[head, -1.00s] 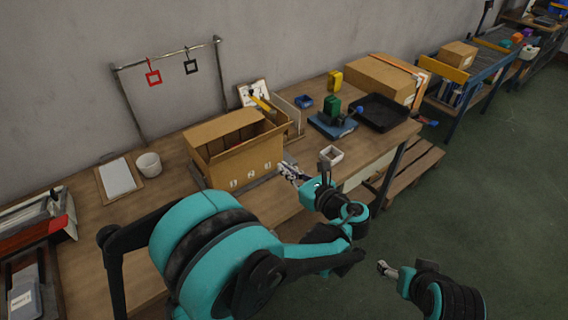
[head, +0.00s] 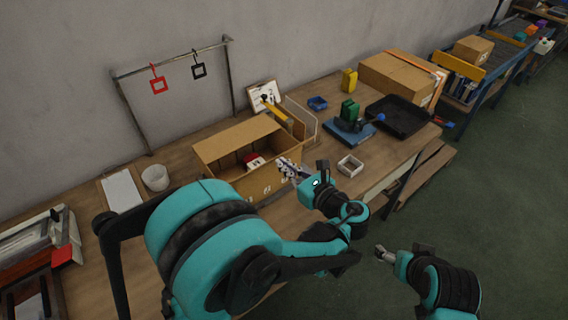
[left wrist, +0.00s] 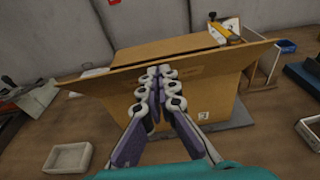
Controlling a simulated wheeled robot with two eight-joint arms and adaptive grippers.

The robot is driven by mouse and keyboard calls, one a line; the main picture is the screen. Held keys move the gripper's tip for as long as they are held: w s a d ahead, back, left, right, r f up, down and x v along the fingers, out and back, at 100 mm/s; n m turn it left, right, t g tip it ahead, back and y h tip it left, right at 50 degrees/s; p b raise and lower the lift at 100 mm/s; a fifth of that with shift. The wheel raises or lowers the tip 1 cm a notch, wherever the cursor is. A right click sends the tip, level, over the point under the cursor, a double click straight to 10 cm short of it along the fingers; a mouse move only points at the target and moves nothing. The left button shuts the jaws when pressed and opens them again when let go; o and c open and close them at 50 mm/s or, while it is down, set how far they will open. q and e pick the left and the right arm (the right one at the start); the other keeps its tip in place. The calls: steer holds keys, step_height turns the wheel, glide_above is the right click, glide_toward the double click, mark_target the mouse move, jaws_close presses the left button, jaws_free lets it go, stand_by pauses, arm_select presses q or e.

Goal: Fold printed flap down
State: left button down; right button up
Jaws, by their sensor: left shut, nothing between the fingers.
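The open cardboard box (head: 230,143) stands on the workbench, with a red and white item (head: 254,160) visible inside. Printed marks show on its front, partly hidden by my left arm. In the left wrist view a long cardboard flap (left wrist: 110,78) stretches across the box's near top edge. Below it the box face (left wrist: 215,103) bears a small white printed label. My left gripper (head: 284,167) is shut and empty at the box's right front corner. Its fingertips (left wrist: 161,71) overlap the flap in the wrist view; contact is unclear. My right gripper (head: 381,252) hangs over the floor, clear of the bench.
A small white tray (head: 350,166) lies right of my left gripper. A blue device with a green block (head: 349,110) and a black tray (head: 399,116) stand farther right. A hook rail (head: 176,63) stands behind.

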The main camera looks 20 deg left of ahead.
arm_select(q)
steer(key=w+a+r+g+h+p, duration=0.1)
steer(key=p, duration=0.2)
steer(key=w+a+r+g+h+p, duration=0.1)
steer(key=r+h+p, duration=0.1)
steer(key=p, duration=0.1)
steer(key=w+a+r+g+h+p, duration=0.1)
steer(key=a+p, duration=0.1)
steer(key=p, duration=0.2)
steer(key=shift+r, duration=0.2)
steer(key=shift+w+a+f+g+h, duration=1.25)
steer(key=shift+w+a, duration=0.45)
steer(key=shift+a, duration=0.4)
steer(key=shift+w+a+f+g+h, duration=0.95)
steer(key=shift+w+a+f+h, duration=0.55)
steer(key=shift+a, duration=0.65)
steer(key=shift+w+a+f+g+h, duration=1.15)
steer(key=shift+w+a+h, duration=0.3)
steer(key=shift+w+a, duration=0.55)
steer(key=shift+s+a, duration=0.1)
steer(key=shift+s, duration=0.05)
steer(key=shift+r, duration=0.15)
